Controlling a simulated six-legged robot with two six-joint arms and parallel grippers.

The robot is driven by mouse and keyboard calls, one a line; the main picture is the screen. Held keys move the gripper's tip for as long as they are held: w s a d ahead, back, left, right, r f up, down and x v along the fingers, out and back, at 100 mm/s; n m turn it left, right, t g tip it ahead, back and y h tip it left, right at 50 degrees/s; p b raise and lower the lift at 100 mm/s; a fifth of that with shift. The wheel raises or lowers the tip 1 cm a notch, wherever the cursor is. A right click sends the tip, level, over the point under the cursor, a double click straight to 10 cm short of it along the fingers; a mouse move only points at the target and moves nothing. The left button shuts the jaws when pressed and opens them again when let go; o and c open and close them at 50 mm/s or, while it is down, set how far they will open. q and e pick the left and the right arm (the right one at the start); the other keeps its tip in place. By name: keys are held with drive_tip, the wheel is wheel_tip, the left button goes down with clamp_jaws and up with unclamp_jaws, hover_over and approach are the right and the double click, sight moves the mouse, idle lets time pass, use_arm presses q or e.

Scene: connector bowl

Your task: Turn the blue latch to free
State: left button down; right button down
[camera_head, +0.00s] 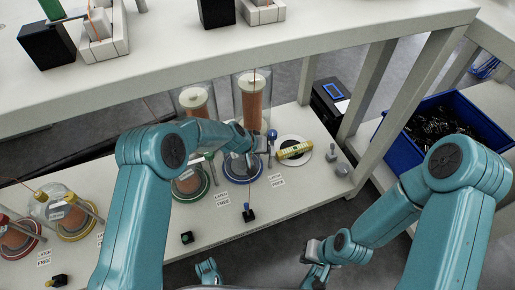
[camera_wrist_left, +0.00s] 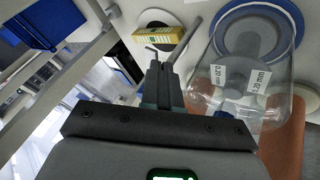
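In the left wrist view, the left fingers (camera_wrist_left: 163,68) are close together, with a grey rod (camera_wrist_left: 193,36) running up beside the tips toward the blue ring (camera_wrist_left: 256,30). My right gripper (camera_head: 316,262) hangs low, in front of the shelf and away from the latch.
A green-ringed station (camera_head: 190,184) stands to the left. LATCH / FREE labels (camera_head: 278,181) lie on the shelf in front. A blue crate (camera_head: 405,152) is at the right. An upper shelf (camera_head: 230,62) runs behind.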

use_arm(q)
drive_tip(key=shift+s+d+f+b, duration=0.1)
drive_tip(key=shift+s+d+b, duration=0.05)
drive_tip(key=shift+d, duration=0.5)
drive_tip(key=shift+s+d+b, duration=0.1)
drive_tip(key=shift+d+b, duration=0.05)
drive_tip(key=shift+d, duration=0.5)
use_arm(e)
drive_tip(key=shift+w+d+f, duration=0.1)
drive_tip(key=shift+f, duration=0.3)
use_arm(q)
drive_tip(key=shift+w, duration=0.15)
use_arm(e)
drive_tip(key=shift+r, duration=0.1)
